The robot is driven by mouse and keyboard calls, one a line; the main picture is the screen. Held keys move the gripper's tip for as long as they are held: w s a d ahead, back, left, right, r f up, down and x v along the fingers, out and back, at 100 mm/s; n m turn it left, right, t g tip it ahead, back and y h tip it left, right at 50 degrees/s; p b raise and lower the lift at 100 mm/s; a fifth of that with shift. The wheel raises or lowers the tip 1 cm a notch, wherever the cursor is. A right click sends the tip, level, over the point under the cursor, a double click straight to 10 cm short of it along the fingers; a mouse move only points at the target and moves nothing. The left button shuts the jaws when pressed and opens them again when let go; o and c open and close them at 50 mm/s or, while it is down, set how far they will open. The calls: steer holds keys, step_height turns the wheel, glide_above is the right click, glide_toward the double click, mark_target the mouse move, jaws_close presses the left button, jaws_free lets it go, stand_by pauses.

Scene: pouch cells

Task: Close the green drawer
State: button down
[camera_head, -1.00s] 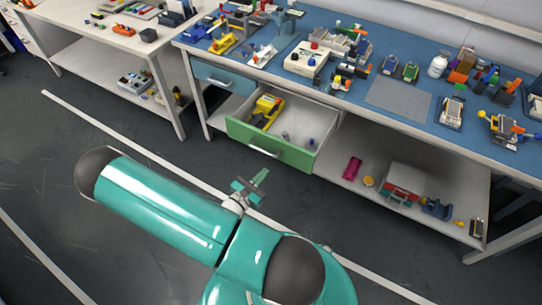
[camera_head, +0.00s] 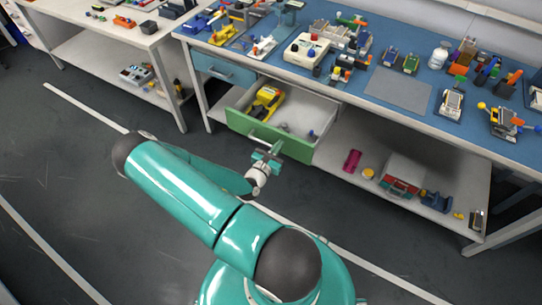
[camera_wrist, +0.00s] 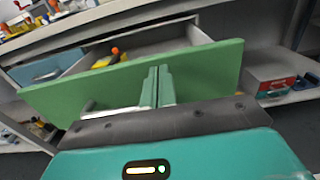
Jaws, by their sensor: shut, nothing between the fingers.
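The green drawer (camera_head: 290,146) is pulled out below the blue-topped workbench. Its pale inside holds a yellow tool (camera_head: 265,101) and a few small items. Its pale handle (camera_head: 262,141) runs along the front. My gripper (camera_head: 268,154) is shut and empty, in front of the drawer near the handle. In the wrist view the shut fingers (camera_wrist: 158,72) stand before the green drawer front (camera_wrist: 205,68), overlapping it. Whether they touch it I cannot tell. The handle there (camera_wrist: 88,106) shows partly to the left of the fingers.
A shut blue drawer (camera_head: 224,70) is up and left of the green one. A lower shelf (camera_head: 335,165) to the right holds a magenta item (camera_head: 352,160) and a red-and-grey box (camera_head: 400,175). The bench top (camera_head: 398,90) is crowded. The floor in front is clear.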

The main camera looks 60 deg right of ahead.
steer(key=shift+w+d, duration=0.15)
steer(key=shift+d, duration=0.9)
